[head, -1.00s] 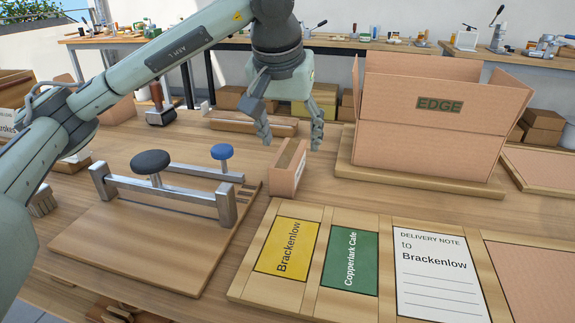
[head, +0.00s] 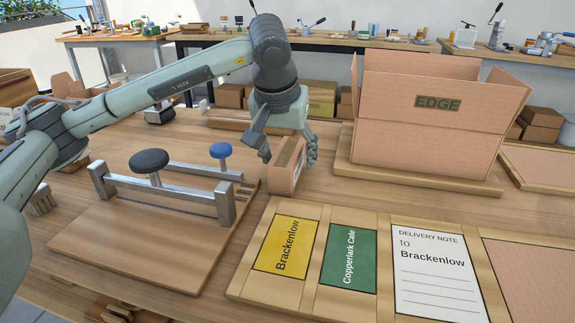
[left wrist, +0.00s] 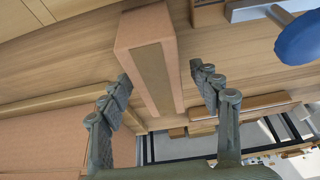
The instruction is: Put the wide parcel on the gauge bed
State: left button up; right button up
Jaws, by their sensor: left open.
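A cardboard parcel (head: 284,179) with a darker strip along its top stands on the bench, right of the gauge; whether it is the wide one I cannot tell. It also shows in the left wrist view (left wrist: 167,85). My left gripper (head: 289,160) is open, pointing down, with one finger on either side of the parcel. In the left wrist view the fingers (left wrist: 162,80) look apart from the parcel's sides. The gauge bed (head: 130,245) is a wooden board at left carrying metal bars with a black knob and a blue knob; its front part is bare. My right gripper is not in view.
A large open carton marked EDGE (head: 430,120) stands on a wooden base at back right. A wooden label tray (head: 312,285) with yellow, green and white cards lies in front. A wooden block (head: 232,121) lies behind the parcel.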

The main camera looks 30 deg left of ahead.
aim_at(288, 147)
pick_arm(q)
jog(key=shift+f, duration=0.2)
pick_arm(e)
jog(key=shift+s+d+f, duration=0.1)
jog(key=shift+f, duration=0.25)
pick_arm(q)
jog(key=shift+c, duration=0.6)
jog(key=c, duration=1.3)
jog(key=shift+r+p, duration=0.35)
jog(key=shift+r, duration=0.5)
notch_tip(288, 147, up, 3)
jog(key=shift+a+r+b, duration=0.15)
jog(key=shift+r+b, duration=0.05)
jog(key=shift+b, duration=0.15)
jog(key=s+a+r, duration=0.4)
jog(key=s+a, duration=0.1)
jog(key=s+a+r+b, duration=0.1)
jog(key=s+a+r, duration=0.1)
jog(key=s+a, duration=0.1)
jog(key=shift+r, duration=0.25)
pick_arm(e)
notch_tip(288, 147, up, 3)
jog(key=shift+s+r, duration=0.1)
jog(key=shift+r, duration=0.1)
